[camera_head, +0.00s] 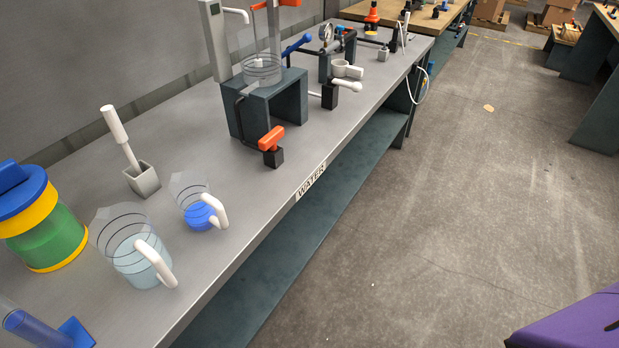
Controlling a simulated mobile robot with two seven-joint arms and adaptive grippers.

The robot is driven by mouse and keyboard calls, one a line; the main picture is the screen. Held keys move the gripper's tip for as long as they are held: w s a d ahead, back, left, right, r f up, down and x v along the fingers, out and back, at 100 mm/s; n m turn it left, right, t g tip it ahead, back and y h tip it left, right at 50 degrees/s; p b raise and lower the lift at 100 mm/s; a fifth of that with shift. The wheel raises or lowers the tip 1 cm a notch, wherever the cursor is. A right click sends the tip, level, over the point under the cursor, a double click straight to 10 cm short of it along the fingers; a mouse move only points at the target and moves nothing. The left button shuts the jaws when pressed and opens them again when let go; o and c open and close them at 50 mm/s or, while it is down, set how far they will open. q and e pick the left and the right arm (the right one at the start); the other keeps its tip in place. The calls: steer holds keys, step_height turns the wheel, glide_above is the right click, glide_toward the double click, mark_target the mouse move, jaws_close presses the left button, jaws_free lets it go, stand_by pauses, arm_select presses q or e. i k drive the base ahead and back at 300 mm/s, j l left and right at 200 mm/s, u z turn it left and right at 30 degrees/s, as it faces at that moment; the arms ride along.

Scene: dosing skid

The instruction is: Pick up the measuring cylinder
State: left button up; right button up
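A clear blue tube with a flat blue foot (74,333), which looks like the measuring cylinder, is at the bottom left corner of the head view, on the grey bench. It appears to lie on its side, its foot towards the right. The picture's edges cut off part of it. Neither my left nor my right gripper is in view, and nothing visible touches the tube.
Close by stand a clear jug (138,265) with pale liquid, a smaller jug (199,215) with blue liquid, and a green-yellow container (48,243) with a blue lid. A white-handled tool (115,125) stands in a grey holder (143,180). Farther back is a dark stand (262,105) with valves.

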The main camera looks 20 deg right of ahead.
mark_target(17, 322)
steer(key=u, duration=1.15)
